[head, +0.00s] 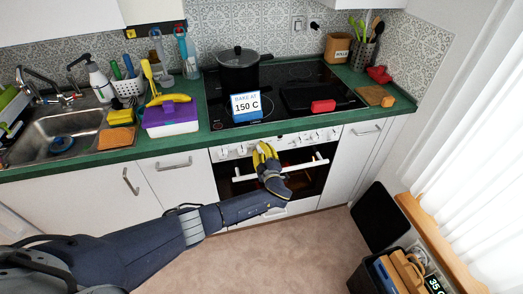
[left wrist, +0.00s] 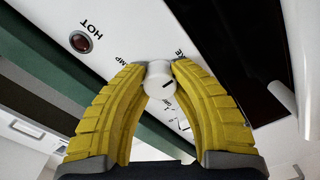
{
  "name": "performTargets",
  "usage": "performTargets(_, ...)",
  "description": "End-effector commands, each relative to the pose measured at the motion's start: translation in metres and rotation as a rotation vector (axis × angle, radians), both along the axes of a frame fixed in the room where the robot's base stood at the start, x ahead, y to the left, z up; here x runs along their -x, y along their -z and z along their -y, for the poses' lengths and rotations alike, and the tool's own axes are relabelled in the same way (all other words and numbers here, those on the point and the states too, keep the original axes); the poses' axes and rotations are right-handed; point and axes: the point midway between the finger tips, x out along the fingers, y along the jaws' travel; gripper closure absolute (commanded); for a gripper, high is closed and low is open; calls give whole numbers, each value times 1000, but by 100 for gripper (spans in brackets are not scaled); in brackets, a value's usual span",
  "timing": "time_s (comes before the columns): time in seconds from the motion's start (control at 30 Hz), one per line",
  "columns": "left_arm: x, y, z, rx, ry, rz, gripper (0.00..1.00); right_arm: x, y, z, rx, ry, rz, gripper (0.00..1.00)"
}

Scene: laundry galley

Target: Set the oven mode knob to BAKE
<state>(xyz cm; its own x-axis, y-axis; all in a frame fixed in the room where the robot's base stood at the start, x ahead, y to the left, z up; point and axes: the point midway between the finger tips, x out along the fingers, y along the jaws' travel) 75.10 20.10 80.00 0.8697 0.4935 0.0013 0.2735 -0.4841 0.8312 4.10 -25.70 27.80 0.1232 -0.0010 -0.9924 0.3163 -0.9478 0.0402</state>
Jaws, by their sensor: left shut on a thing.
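The oven (head: 305,170) is below the hob, with a row of white knobs on its front panel. My left gripper (head: 264,153) has yellow fingers and is at this panel. In the left wrist view its fingertips (left wrist: 158,72) are shut on a white knob (left wrist: 158,84) with a short dark mark. Printed letters around it are partly hidden: one label ends in "KE", one ends in "MP", and another looks like "OFF". I cannot tell exactly which label the mark points to. My right gripper is not in view.
A red "HOT" lamp (left wrist: 81,42) is on the panel. A card reading "BAKE AT 150 C" (head: 246,106) stands on the hob before a black pot (head: 238,75). The oven door handle (head: 310,167) is just below the knobs. A bin (head: 372,274) stands at the lower right.

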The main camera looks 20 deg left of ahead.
Motion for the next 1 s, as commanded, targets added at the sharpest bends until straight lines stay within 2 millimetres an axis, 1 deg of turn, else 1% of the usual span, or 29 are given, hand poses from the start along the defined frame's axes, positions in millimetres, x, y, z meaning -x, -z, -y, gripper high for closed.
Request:
performTargets(0.03,-2,-3,3,2,4,4,100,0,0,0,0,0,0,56)
performTargets(0.3,-1,-2,3,4,5,4,100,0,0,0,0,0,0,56)
performTargets(0.33,-1,-2,3,4,5,4,72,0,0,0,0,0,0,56)
performTargets(0.57,-1,-1,2,3,2,1,45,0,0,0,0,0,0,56)
performTargets(0.87,1,0,2,2,2,0,44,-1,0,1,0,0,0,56)
performTargets(1.0,11,1,7,3,3,-2,44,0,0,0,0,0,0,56)
